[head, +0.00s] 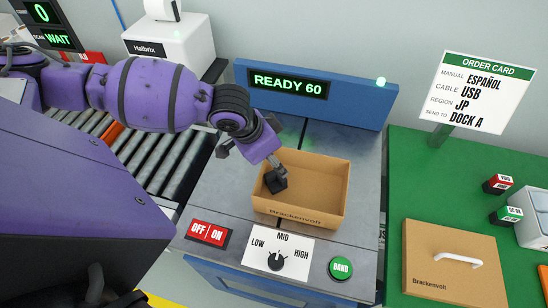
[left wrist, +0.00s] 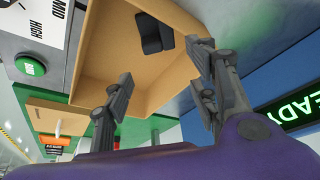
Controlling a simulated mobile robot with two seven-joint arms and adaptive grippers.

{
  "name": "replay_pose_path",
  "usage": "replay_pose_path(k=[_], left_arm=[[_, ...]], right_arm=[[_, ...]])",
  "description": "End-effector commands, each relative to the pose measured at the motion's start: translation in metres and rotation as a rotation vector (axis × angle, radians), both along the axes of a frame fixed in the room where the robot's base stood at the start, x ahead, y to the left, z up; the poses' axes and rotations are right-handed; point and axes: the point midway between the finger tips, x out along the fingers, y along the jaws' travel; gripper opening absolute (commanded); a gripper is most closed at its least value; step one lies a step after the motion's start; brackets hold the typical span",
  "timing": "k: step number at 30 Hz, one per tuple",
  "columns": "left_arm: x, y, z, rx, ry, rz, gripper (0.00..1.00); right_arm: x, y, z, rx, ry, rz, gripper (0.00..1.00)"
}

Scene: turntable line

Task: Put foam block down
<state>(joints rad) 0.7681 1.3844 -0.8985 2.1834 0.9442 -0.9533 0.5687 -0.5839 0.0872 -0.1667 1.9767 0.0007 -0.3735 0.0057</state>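The foam block (head: 275,181) is a dark grey piece inside the open cardboard box (head: 327,190), near its left side. It also shows in the left wrist view (left wrist: 153,35), in the box beyond my fingertips. My left gripper (head: 279,164) reaches down into the box from the upper left, just above the block. In the left wrist view the fingers of my left gripper (left wrist: 162,62) are spread wide with nothing between them, and the block looks apart from them. My right gripper is not in view.
The box stands on a grey station before a blue READY 60 display (head: 290,85). In front are an OFF/ON switch (head: 208,233), a dial (head: 277,259) and a green BAND button (head: 341,267).

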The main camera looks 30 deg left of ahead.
Motion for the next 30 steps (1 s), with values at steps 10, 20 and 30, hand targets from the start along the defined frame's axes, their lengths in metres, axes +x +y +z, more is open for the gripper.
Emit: replay_pose_path(k=[10, 20, 30], left_arm=[[0.000, 0.000, 0.002, 0.000, 0.000, -0.001, 0.59], [-0.014, 0.010, 0.058, 0.002, -0.006, 0.001, 0.59], [-0.036, 0.022, 0.114, 0.001, -0.002, 0.002, 0.59]], right_arm=[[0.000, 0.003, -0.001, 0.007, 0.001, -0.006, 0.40], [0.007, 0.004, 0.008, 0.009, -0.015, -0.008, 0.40], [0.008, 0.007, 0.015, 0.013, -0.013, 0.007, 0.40]])
